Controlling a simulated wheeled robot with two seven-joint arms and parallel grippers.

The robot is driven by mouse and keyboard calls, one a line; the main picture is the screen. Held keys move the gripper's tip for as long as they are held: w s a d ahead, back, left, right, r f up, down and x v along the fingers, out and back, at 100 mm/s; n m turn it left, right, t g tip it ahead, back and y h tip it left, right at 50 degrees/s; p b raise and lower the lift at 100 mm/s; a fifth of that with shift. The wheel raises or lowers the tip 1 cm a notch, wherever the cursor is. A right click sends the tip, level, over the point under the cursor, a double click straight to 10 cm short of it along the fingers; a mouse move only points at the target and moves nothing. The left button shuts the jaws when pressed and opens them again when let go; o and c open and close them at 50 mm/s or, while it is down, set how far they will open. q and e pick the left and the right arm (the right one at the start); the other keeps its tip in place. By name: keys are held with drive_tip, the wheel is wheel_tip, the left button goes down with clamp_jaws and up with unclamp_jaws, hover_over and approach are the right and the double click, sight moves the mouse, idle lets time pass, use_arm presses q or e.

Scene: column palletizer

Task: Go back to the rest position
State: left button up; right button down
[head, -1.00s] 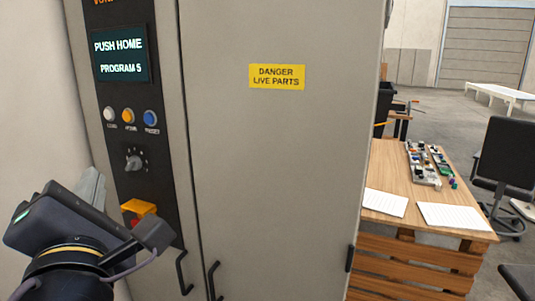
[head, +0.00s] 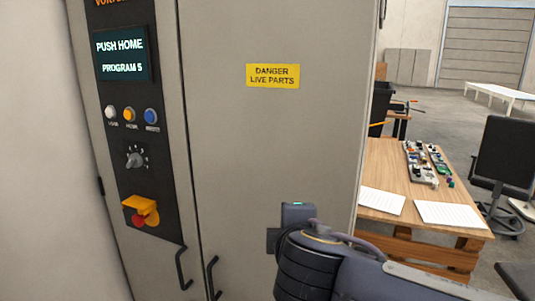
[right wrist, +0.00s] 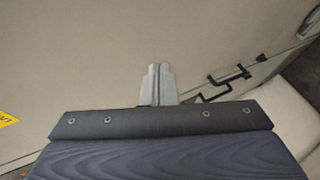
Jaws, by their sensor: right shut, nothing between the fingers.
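My right arm comes in from the lower right of the head view, with its wrist in front of the lower part of the grey cabinet door (head: 240,160). Its fingers cannot be made out there. In the right wrist view my right gripper (right wrist: 157,84) is shut and empty, its two grey fingertips together in front of the cabinet surface. Whether they touch it cannot be told. My left gripper is not in view. The control panel display (head: 121,55) reads "PUSH HOME PROGRAM 5".
The panel has white, orange and blue buttons (head: 130,114), a knob (head: 134,160) and a red stop button (head: 138,220) under a yellow guard. Dark door handles (head: 213,279) stick out low down. A wooden table (head: 391,165) and a chair (head: 505,155) stand to the right.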

drive_tip(key=s+d+f+m+g, duration=0.35)
drive_tip(key=d+f, duration=0.25)
drive_tip(key=d, duration=0.2)
drive_tip(key=s+d+f+m+g, duration=0.2)
drive_tip(key=s+d+f+m, duration=0.3)
drive_tip(key=d, duration=0.3)
drive_tip(key=s+f+m+g+y, duration=0.2)
drive_tip(key=s+f+m+y, duration=0.1)
drive_tip(key=s+f+m, duration=0.6)
drive_tip(key=s+m, duration=0.2)
drive_tip(key=s, duration=0.1)
drive_tip(key=shift+s+d+f+y, duration=0.25)
drive_tip(key=shift+s+f+y, duration=0.05)
